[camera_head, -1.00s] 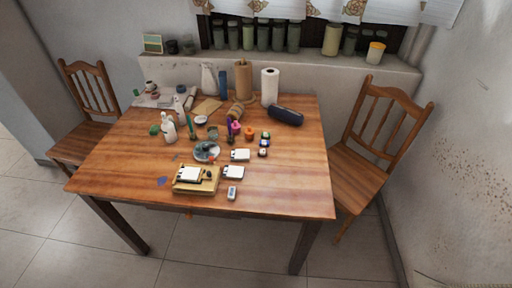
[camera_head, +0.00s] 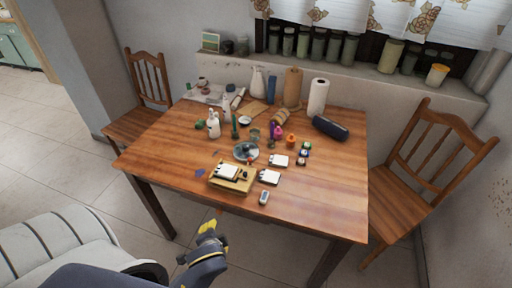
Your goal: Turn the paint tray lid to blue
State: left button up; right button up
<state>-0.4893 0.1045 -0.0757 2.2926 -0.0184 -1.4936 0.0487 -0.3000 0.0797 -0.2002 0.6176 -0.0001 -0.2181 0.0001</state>
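A round grey-blue tray (camera_head: 246,151), which looks like the paint tray, lies near the middle of the wooden table among small items. Its lid and the colour it points to are too small to make out. My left gripper (camera_head: 208,229), dark with yellow fingertips, is low in front of the table's near edge, well apart from the tray. I cannot tell whether its fingers are open or shut. My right gripper is not in view.
Near the tray on the table (camera_head: 320,205) are a yellow block with a white pad (camera_head: 231,178), white cards, small jars, and a white bottle (camera_head: 214,125). Paper rolls stand behind. The front right tabletop is clear. A striped seat (camera_head: 60,245) is at lower left.

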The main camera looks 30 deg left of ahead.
pick_arm(q)
jog(key=w+a+r+n+g+y, duration=0.1)
jog(key=w+a+r+n, duration=0.2)
jog(key=a, duration=0.3)
jog(key=w+a+r+n+g+y, duration=0.1)
jog(key=w+a+r+n+y, duration=0.1)
jog(key=a, duration=0.4)
jog(key=w+a+r+n+g+y, duration=0.1)
jog(key=w+a+r+n+y, duration=0.1)
jog(key=w+a+r+n, duration=0.3)
jog(key=shift+w+a, duration=0.5)
jog(key=shift+a, duration=0.4)
jog(key=w+a+r+n+g+h, duration=0.1)
jog(key=w+a+r+n+g, duration=0.2)
jog(key=w+a+n, duration=0.3)
jog(key=n+h, duration=0.8)
jog(key=h, duration=0.1)
send_near(246, 146)
jog(key=f, duration=0.7)
jog(key=w+f, duration=0.1)
jog(key=f, duration=0.2)
jog(key=shift+f, duration=0.2)
jog(key=shift+c, duration=0.2)
